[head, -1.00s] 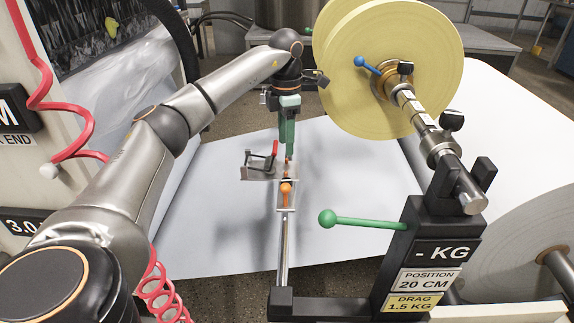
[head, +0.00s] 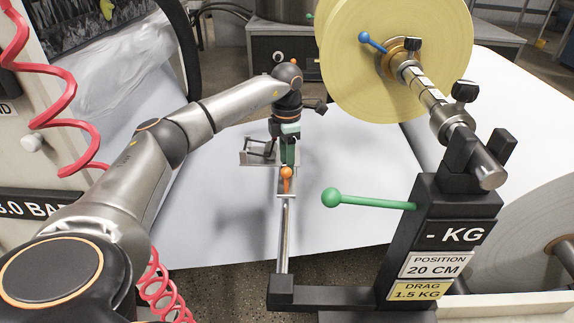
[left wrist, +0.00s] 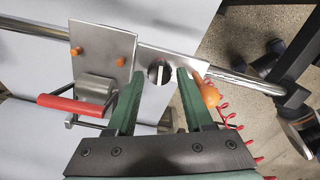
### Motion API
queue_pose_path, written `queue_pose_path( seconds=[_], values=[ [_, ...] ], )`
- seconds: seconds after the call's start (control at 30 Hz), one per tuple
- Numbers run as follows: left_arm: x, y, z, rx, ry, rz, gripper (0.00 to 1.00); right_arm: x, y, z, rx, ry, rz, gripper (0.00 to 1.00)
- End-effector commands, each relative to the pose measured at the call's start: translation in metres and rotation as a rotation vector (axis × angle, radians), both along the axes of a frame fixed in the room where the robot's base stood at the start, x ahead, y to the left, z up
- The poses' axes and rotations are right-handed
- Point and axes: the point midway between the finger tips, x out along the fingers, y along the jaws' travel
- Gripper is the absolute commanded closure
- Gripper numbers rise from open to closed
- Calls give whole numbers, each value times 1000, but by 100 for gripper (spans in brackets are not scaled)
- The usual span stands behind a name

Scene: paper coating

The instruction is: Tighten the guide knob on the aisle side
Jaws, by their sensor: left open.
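The guide is a pair of metal plates on a steel rail (head: 283,235). In the left wrist view the rail (left wrist: 245,78) runs through behind the plates, and a round dark-and-silver knob (left wrist: 158,72) sits on the smaller plate (left wrist: 178,58). My left gripper (left wrist: 160,78) is open, its green fingertips on either side of this knob; I cannot tell whether they touch it. An orange handle (left wrist: 207,92) is just outside the right finger; it also shows in the head view (head: 286,173), just below my left gripper (head: 289,160). My right gripper is not in view.
A plate with a red-handled clamp (left wrist: 70,104) and orange pegs (left wrist: 120,62) adjoins the knob. A black stand (head: 440,225) with a green-handled lever (head: 332,197) rises at right. A yellow roll (head: 385,60) hangs on a shaft behind. White paper (head: 350,250) spreads below.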

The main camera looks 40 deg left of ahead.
Motion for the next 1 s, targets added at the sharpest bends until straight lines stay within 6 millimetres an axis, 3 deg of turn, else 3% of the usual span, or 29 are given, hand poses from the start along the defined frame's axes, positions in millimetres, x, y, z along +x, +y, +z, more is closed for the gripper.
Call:
queue_pose_path(
  seconds=[0.37,0.83,1.0],
  values=[
    [0,0,-7,0,0,0,48,0,0,-2,3,3,3,31],
    [0,0,-6,-1,0,-1,100,0,0,-2,3,3,3,31],
    [0,0,-6,-1,0,-1,100,0,0,-2,3,3,3,31]
  ],
)
